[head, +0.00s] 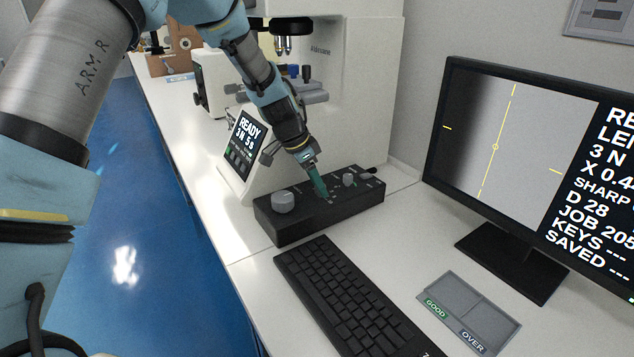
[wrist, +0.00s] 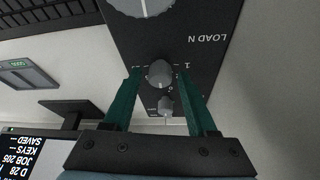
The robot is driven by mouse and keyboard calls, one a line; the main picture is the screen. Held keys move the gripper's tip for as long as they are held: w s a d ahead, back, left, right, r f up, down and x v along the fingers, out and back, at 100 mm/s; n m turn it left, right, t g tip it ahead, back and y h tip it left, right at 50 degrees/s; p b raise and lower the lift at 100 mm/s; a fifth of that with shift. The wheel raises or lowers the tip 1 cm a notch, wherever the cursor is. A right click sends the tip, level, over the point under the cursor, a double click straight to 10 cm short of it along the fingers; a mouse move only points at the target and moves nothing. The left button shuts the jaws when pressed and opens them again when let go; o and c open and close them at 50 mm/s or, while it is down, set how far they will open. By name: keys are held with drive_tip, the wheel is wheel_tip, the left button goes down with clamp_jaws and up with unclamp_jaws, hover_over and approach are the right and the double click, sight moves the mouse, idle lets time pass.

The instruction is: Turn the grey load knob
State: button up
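A black control box (head: 318,214) lies on the bench and carries a large grey knob (head: 283,201) at its left end and smaller grey knobs (head: 349,179) toward its right end. In the wrist view, "LOAD N" is printed on the box to the right of centre. A small grey knob (wrist: 160,73) with a pale pointer line and scale marks around it shows between my fingers. My gripper (wrist: 160,82) is open, with a teal finger on either side of that knob and visible gaps. In the head view, my gripper (head: 322,190) points down over the middle of the box; contact cannot be told.
A keyboard (head: 345,300) lies in front of the box, and a grey GOOD/OVER tray (head: 468,308) to its right. A monitor (head: 530,160) stands at the right. The tester (head: 350,90) with its READY screen (head: 245,145) stands behind. Another small knob (wrist: 166,104) is close by the fingers.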

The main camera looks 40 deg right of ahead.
clamp_jaws()
idle(0.6)
drive_tip(key=n+t+b, duration=0.1)
drive_tip(key=n, duration=0.2)
drive_tip(key=shift+s, duration=0.15)
drive_tip(key=n+t, duration=0.1)
drive_tip(key=n, duration=0.2)
drive_tip(key=shift+s+d+r+n+t, duration=0.1)
drive_tip(key=shift+s+r+n+t, duration=0.1)
drive_tip(key=shift+n+t, duration=0.15)
drive_tip(key=n+t+p, duration=0.1)
drive_tip(key=n+p, duration=0.1)
drive_tip(key=n+t+y+p, duration=0.1)
drive_tip(key=n+p, duration=0.1)
drive_tip(key=n, duration=0.1)
drive_tip(key=shift+s+d, duration=0.1)
drive_tip(key=shift+s, duration=0.05)
drive_tip(key=shift+f+n+t+y+p, duration=0.1)
drive_tip(key=shift+n+t+y+p, duration=0.45)
drive_tip(key=shift+n+p, duration=1.3)
drive_tip(key=shift+n+y, duration=0.25)
drive_tip(key=shift+n, duration=0.05)
drive_tip(key=shift+o, duration=1)
unclamp_jaws()
drive_tip(key=shift+f+g, duration=0.1)
drive_tip(key=shift+g, duration=0.2)
